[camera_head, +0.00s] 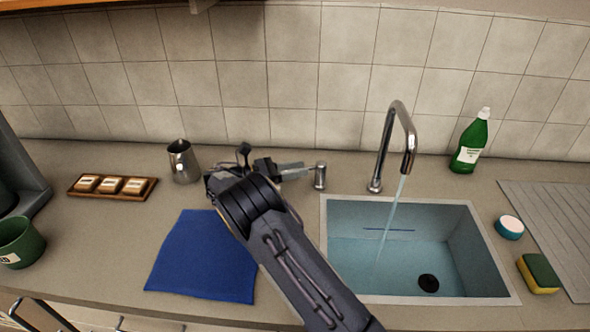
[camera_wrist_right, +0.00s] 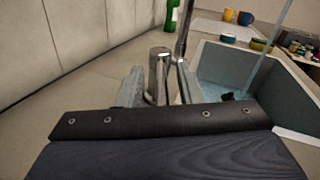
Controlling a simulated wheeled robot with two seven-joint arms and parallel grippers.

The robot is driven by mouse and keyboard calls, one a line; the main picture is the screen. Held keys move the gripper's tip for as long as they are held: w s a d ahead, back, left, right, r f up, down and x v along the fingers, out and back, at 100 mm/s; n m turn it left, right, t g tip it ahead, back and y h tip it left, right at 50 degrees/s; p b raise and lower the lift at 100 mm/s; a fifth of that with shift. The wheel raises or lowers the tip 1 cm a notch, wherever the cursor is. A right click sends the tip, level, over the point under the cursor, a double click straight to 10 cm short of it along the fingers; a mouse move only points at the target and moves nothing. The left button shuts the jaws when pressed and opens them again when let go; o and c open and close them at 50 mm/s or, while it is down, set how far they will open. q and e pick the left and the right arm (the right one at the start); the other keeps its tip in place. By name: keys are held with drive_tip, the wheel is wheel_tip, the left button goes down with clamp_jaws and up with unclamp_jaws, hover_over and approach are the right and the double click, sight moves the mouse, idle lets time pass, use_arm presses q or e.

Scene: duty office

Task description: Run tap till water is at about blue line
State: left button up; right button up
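The chrome tap (camera_head: 405,135) stands behind the sink (camera_head: 480,245), and a stream of water (camera_head: 388,225) runs from its spout into the basin. A short blue line (camera_head: 388,229) marks the back wall. The water (camera_head: 385,262) looks bluish, and its edge on that wall appears slightly below the line. A dark round plug (camera_head: 428,283) shows at the bottom. The metal tap lever (camera_head: 320,175) stands left of the spout. My right gripper (camera_head: 303,171) is at the lever; in the right wrist view its fingers are spread, with the lever (camera_wrist_right: 158,75) between or just beyond them. My left gripper is out of view.
A green bottle (camera_head: 470,145), a blue-and-white round item (camera_head: 509,228) and a sponge (camera_head: 538,273) stand right of the sink. A blue cloth (camera_head: 205,260), a metal jug (camera_head: 183,161), a wooden tray (camera_head: 112,187) and a green mug (camera_head: 20,243) are on the left.

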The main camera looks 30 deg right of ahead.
drive_tip(key=shift+a, duration=0.15)
drive_tip(key=b+v, duration=0.1)
drive_tip(key=v, duration=0.6)
drive_tip(key=shift+a, duration=0.3)
drive_tip(key=shift+d, duration=0.1)
